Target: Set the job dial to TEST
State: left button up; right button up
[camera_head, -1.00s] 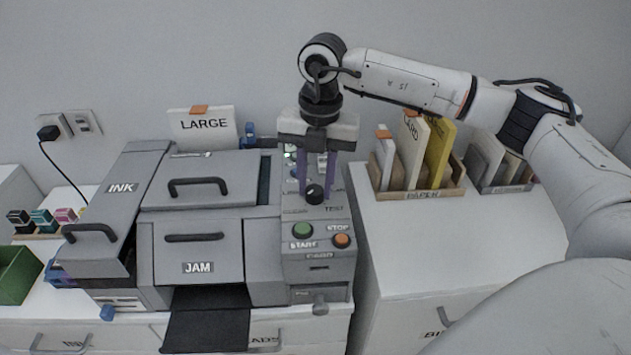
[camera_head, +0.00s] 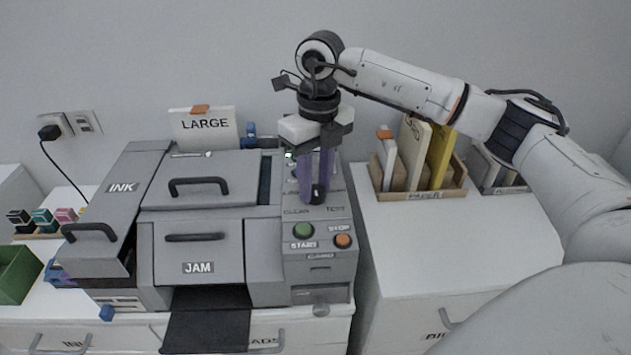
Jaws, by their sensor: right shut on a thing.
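The job dial (camera_head: 318,194) is a dark knob on the control panel at the right of the grey printer. The label TEST (camera_head: 336,209) is printed below and right of it, and CLEAR (camera_head: 296,211) below and left. My right gripper (camera_head: 315,195) points straight down with its purple fingers shut on the dial, and the fingers hide part of it. The gripper is turned at an angle to the panel. The dial's pointer direction is hard to make out. My left gripper is not in view.
A green START button (camera_head: 303,230) and an orange STOP button (camera_head: 342,240) sit just below the dial. The printer's JAM cover (camera_head: 198,250) is left of the panel. A paper rack (camera_head: 420,194) stands on the white cabinet to the right.

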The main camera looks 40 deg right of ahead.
aim_at(314, 188)
jog(key=n, duration=0.4)
jog(key=shift+w+a+r+n, duration=0.1)
jog(key=shift+n, duration=2.5)
jog(key=o, duration=1)
jog(key=shift+o, duration=0.2)
jog(key=shift+r, duration=0.1)
notch_tip(314, 188, up, 10)
